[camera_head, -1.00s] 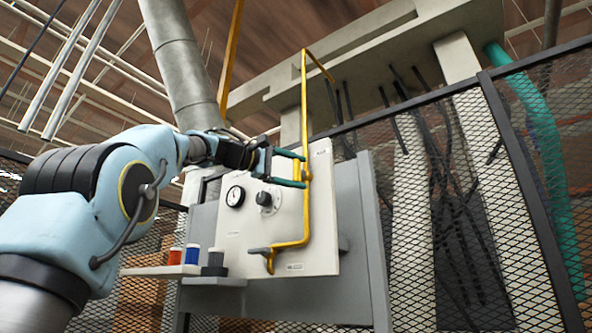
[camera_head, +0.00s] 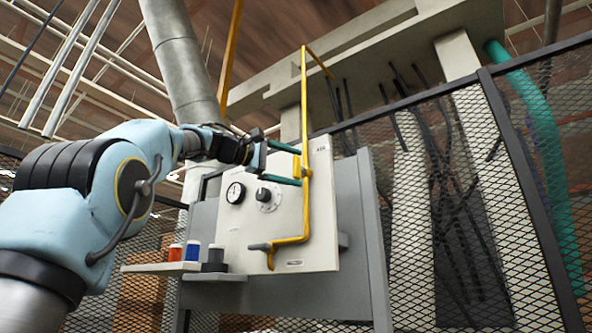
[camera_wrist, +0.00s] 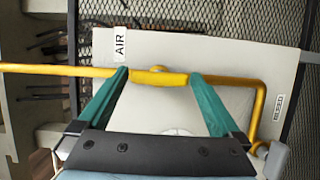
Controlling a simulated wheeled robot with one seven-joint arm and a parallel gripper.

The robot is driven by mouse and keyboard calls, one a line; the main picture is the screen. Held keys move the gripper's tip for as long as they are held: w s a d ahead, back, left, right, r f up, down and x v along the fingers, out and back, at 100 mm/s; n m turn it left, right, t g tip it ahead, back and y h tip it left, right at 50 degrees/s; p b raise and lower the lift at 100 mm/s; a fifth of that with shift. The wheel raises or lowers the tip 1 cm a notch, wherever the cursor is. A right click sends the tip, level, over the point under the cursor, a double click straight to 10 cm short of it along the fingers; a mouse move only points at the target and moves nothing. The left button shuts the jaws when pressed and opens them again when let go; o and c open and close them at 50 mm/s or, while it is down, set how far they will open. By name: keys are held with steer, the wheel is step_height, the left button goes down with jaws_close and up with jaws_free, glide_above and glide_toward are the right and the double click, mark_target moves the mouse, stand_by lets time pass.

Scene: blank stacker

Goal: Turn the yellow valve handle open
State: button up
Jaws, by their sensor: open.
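The yellow valve handle (camera_head: 297,167) is a short bar on the yellow pipe (camera_head: 305,215) at the upper right of a white panel (camera_head: 275,225). In the wrist view the handle (camera_wrist: 158,78) lies lengthwise along the pipe. My gripper (camera_head: 299,167) is open, its two teal fingers spread one above the other at the panel. In the wrist view my gripper's fingertips (camera_wrist: 160,74) sit near the two ends of the handle. I cannot tell whether they touch it. Nothing is clamped between them.
The panel carries a round gauge (camera_head: 235,192) and a dial knob (camera_head: 267,198). A shelf (camera_head: 165,268) with small red, blue and dark containers juts out at lower left. The pipe's lower outlet (camera_head: 268,250) sticks out. Mesh fencing (camera_head: 520,210) stands at right.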

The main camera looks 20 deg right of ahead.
steer(key=s+a+b, duration=0.1)
steer(key=a+b, duration=0.1)
steer(key=a, duration=0.7)
steer(key=shift+a+b, duration=0.15)
steer(key=shift+b, duration=0.25)
